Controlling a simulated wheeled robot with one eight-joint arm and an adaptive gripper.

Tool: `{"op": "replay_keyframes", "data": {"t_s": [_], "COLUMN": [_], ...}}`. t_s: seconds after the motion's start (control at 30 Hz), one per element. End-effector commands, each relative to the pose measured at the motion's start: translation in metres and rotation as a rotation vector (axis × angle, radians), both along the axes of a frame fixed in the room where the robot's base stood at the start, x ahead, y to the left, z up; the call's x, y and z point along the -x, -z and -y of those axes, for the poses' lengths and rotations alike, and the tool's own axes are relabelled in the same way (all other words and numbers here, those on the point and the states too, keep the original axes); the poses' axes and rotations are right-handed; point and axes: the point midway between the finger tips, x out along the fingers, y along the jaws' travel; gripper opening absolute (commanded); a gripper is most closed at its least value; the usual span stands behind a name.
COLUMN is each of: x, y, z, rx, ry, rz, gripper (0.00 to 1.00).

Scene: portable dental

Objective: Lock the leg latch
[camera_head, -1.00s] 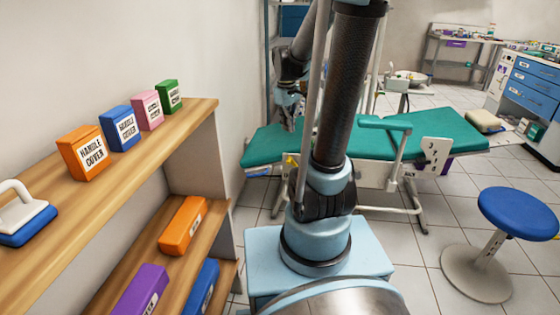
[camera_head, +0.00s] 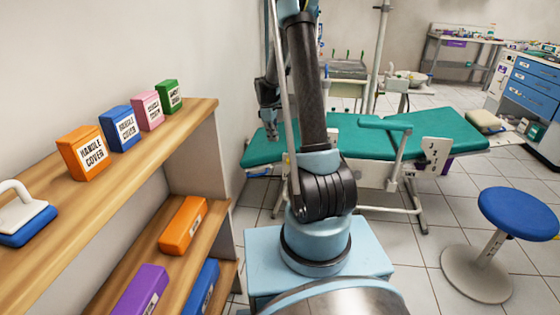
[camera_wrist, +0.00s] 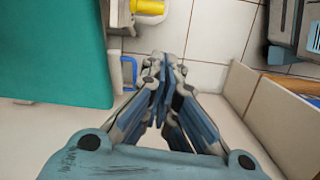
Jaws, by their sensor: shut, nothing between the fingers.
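The teal dental chair (camera_head: 445,130) stretches across the middle of the head view, on white metal legs. Its teal edge also fills the upper left of the wrist view (camera_wrist: 50,50). Beside that edge, the wrist view shows a yellow cylindrical part on a white fitting (camera_wrist: 150,7) and a small blue looped part (camera_wrist: 128,72). I cannot tell which of these, if either, is the leg latch. My gripper (camera_wrist: 162,65) is shut and empty, pointing down beside the chair edge. In the head view my gripper (camera_head: 270,132) hangs by the chair's left end, partly dark and small.
A wooden shelf (camera_head: 170,130) with several coloured boxes runs along the left wall. A blue stool (camera_head: 518,212) stands at the right on clear tiled floor. In the wrist view, a grey-blue object (camera_wrist: 290,25) lies at the upper right, with a pale low ledge (camera_wrist: 282,118) below it.

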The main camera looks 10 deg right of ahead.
Motion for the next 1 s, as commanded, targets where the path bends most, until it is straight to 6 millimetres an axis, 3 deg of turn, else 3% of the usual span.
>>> {"op": "replay_keyframes", "data": {"t_s": [0.1,0.3,0.57,1.0], "x": [-0.016,-0.03,-0.032,-0.029], "y": [0.026,0.053,0.071,0.134], "z": [-0.004,-0.007,-0.006,0.004], "rx": [0.005,0.01,0.011,0.012], "ry": [-0.049,-0.102,-0.115,-0.113], "rz": [-0.017,-0.035,-0.039,-0.038], "gripper": [0.0,0.0,0.0,0.0]}}
